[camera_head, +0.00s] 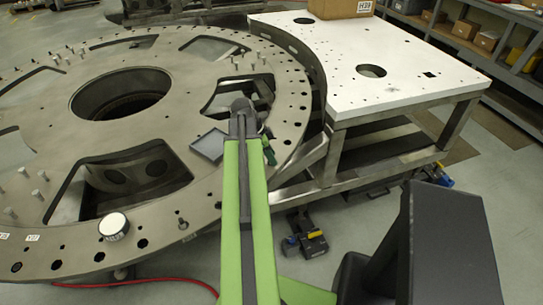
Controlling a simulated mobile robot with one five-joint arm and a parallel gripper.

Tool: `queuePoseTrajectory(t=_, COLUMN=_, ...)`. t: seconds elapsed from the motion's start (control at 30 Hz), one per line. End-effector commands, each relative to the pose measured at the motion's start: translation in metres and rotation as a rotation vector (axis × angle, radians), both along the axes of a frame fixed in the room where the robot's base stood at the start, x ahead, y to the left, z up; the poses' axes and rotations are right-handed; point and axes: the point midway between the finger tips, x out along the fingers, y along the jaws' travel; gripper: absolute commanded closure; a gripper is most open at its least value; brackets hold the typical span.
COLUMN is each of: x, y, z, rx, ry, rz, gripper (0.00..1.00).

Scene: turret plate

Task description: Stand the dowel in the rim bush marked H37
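The large grey turret plate (215,85) fills the left and middle, with a row of dark holes along its rim. My green arm (243,225) reaches over the rim, with its dark joint over the plate. A small dark green piece (269,152) shows just right of the arm; I cannot tell whether it is part of my gripper. My fingertips and any grip are hidden behind the arm. I cannot pick out the dowel or read an H37 mark. Small white labels (32,238) sit on the rim at the lower left, too small to read.
A round white-topped piece (113,226) and several small pegs stand on the plate. A dark square tray (209,145) lies left of my arm. A white-topped table (400,80) with a cardboard box (335,8) adjoins on the right. A red cable (150,282) crosses the floor.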

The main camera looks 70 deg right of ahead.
Motion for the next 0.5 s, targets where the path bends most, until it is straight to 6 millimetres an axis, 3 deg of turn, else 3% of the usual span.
queuePoseTrajectory(t=0.5, x=0.038, y=0.023, z=0.118, rx=0.000, ry=0.000, rz=0.002, gripper=0.61)
